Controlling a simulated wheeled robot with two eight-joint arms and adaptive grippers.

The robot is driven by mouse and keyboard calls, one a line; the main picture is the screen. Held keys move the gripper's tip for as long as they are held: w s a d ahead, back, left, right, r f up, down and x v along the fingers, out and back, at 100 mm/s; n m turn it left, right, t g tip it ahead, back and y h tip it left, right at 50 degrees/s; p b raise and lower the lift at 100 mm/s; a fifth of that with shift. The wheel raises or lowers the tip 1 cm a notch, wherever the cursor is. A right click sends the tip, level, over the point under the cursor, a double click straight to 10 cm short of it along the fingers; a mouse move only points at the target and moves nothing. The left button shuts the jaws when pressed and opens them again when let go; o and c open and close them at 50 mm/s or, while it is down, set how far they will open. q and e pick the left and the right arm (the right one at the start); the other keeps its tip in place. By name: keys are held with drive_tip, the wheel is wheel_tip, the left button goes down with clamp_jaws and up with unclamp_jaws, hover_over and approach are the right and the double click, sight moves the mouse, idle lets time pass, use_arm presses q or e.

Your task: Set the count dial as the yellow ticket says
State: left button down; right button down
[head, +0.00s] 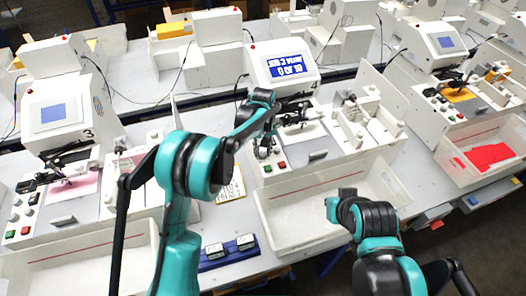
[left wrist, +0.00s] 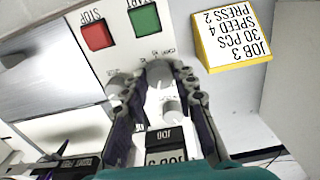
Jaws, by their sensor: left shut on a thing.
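My left gripper (head: 265,145) is at the control panel of the plotter marked 4. In the left wrist view its fingers are closed around a grey dial knob (left wrist: 160,75) below the green START button (left wrist: 145,20). The dial's label is too small to read. Another knob (left wrist: 118,82) is to its left, and one (left wrist: 171,108) is between the fingers, nearer me. The yellow ticket (left wrist: 236,35) appears upside down, reading JOB 3, 30 PCS, SPEED 4, PRESS 2. The blue screen (head: 287,66) shows a line like "0 OF 00". My right gripper (head: 340,204) is over the clear bin, its fingers unclear.
The clear bin (head: 275,225) stands in front of the plotter. A blue holder (head: 228,250) lies at the table's front. Similar plotters stand left (head: 52,112) and right (head: 440,45).

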sight(263, 153)
use_arm(q)
drive_tip(key=m+b, duration=0.1)
drive_tip(key=m, duration=0.3)
drive_tip(key=shift+m, duration=0.3)
drive_tip(key=shift+m+b, duration=0.45)
drive_tip(key=shift+m, duration=1.75)
drive_tip(key=c, duration=1.5)
unclamp_jaws()
drive_tip(key=shift+r, duration=0.1)
wheel_tip(263, 153, up, 12)
drive_tip(key=shift+f, duration=0.1)
